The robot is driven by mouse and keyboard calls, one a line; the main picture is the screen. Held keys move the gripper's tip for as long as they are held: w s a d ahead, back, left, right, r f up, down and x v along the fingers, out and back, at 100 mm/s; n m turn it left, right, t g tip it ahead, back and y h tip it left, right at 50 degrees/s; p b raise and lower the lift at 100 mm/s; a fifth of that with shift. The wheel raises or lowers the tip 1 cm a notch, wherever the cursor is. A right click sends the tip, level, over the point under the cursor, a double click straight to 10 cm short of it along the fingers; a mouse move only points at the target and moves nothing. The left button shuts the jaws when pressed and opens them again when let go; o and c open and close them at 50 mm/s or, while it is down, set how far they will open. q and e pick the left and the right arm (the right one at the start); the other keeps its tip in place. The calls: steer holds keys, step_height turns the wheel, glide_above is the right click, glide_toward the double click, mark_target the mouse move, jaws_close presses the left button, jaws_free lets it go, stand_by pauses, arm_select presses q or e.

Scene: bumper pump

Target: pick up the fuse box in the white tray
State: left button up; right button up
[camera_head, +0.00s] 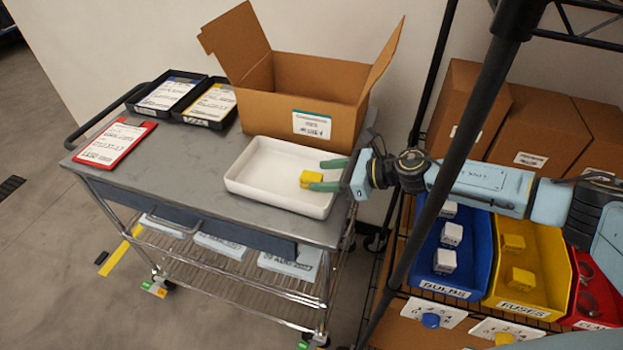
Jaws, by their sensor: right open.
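The yellow fuse box (311,178) lies in the white tray (250,187), toward the tray's right end. The tray sits on the grey cart top. My right gripper (320,175) reaches in from the right over the tray's right rim. Its green fingers are apart, one behind the fuse box and one in front of it, with the box near the fingertips. I cannot tell whether either finger touches the box. My left gripper is not in view.
An open cardboard box (305,90) stands behind the tray. Black document trays (187,98) and a red clipboard (115,143) lie on the left of the cart. A black post crosses before my right arm.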

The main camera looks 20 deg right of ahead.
mark_target(307, 177)
steer(key=shift+x, duration=1.2)
jaws_close()
